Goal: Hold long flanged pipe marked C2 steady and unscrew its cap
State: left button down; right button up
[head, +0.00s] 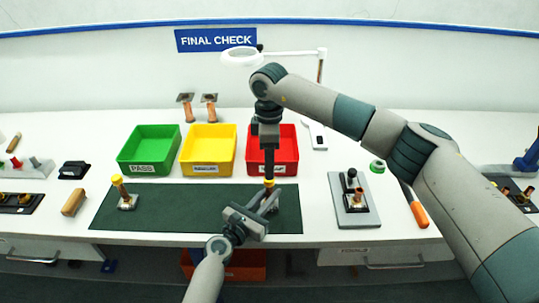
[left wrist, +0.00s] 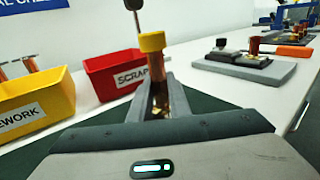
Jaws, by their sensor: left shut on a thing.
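A copper pipe (left wrist: 160,85) with a yellow cap (left wrist: 152,42) stands upright in the left wrist view, and the cap also shows in the head view (head: 269,183). My left gripper (head: 268,204) is shut on this pipe below its cap, over the dark green mat (head: 210,205). My right gripper (head: 269,172) points straight down just above the cap; I cannot tell whether it touches the cap or how its jaws stand. No C2 marking is readable, and the held pipe's base is hidden.
Green (head: 148,150), yellow (head: 208,150) and red (head: 273,150) bins stand behind the mat. Two flanged copper pipes (head: 187,108) are behind them. A grey fixture plate (head: 354,200) and an orange-handled tool (head: 418,211) lie right. The mat's middle left is clear.

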jog(key=shift+f, duration=2.4)
grip_shut()
